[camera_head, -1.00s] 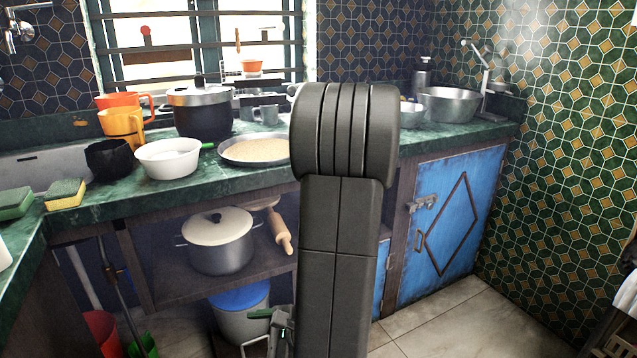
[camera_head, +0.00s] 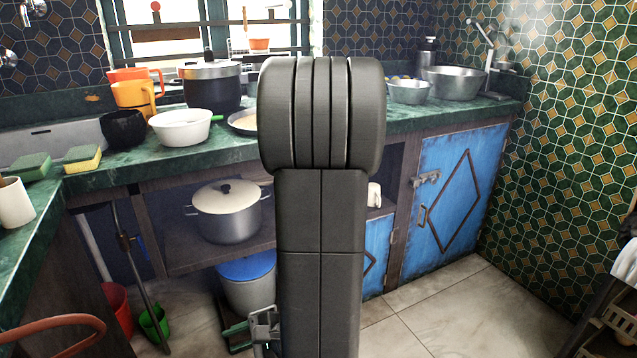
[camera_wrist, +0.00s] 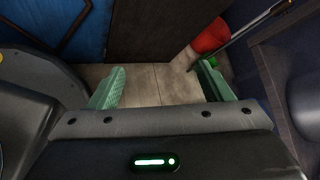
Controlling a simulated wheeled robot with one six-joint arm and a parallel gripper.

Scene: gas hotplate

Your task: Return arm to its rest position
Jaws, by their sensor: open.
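My gripper (camera_wrist: 160,86) is open in the wrist view, with its two green fingers wide apart and only floor seen between them. In the head view, part of my gripper (camera_head: 250,333) shows low beside my dark arm, in front of the counter's lower shelf. My arm (camera_head: 321,215) stands upright in the middle of that view and hides part of the counter and cabinet behind it.
The green counter (camera_head: 120,178) carries a black pot (camera_head: 213,90), a white bowl (camera_head: 180,130) and metal bowls. Below are a lidded pot (camera_head: 228,215), a blue-lidded bucket (camera_head: 247,285) and a red bucket (camera_head: 117,308).

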